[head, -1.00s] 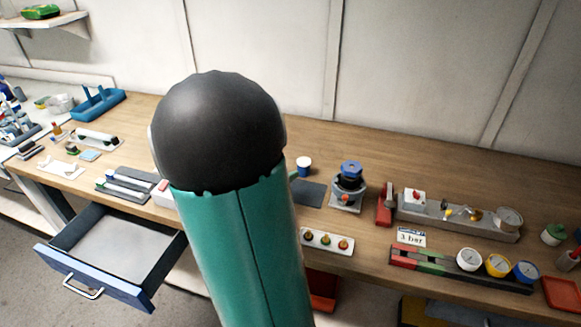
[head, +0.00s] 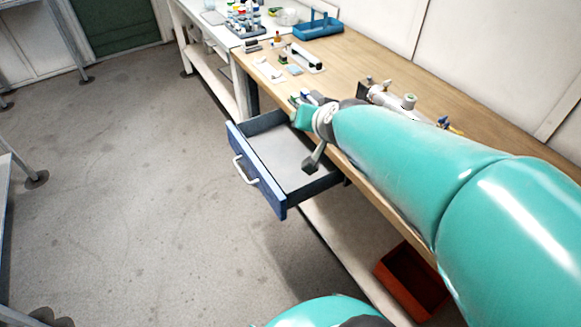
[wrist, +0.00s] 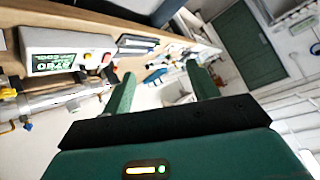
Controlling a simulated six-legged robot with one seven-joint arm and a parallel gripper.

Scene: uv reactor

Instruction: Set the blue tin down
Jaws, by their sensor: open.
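I cannot make out a blue tin in either current view. My gripper (wrist: 160,71) is open in the wrist view, its two green fingers apart with nothing held between them. In the head view my gripper (head: 302,108) is at the bench's front edge, by the back of the open blue drawer (head: 254,180). The drawer's visible floor is bare. My arm hides part of the bench and the drawer's right back corner.
A blue caddy (head: 318,27) stands farther along the bench (head: 362,63). A white box with a label (wrist: 65,42) and metal fittings (wrist: 55,100) are at the left of the wrist view. A red bin (head: 410,282) sits below the bench. Floor left of the drawer is clear.

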